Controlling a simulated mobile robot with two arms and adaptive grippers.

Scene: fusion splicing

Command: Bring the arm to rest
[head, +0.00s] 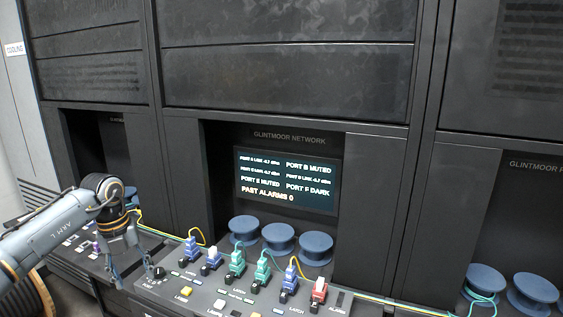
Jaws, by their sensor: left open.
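My left arm (45,237) comes in from the left and bends down at the wrist. My left gripper (131,272) hangs at its end, pointing down, open, with nothing visible between the fingers. It is at the left end of the grey sloped console (152,288), close to a black knob (157,271); I cannot tell whether it touches the console. My right gripper is not in view.
The console carries several coloured plugs, such as a red one (319,291) and a blue one (193,248), with thin cables. Blue spools (278,237) stand behind, under a lit screen (286,181). Dark cabinets (290,80) wall off the back.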

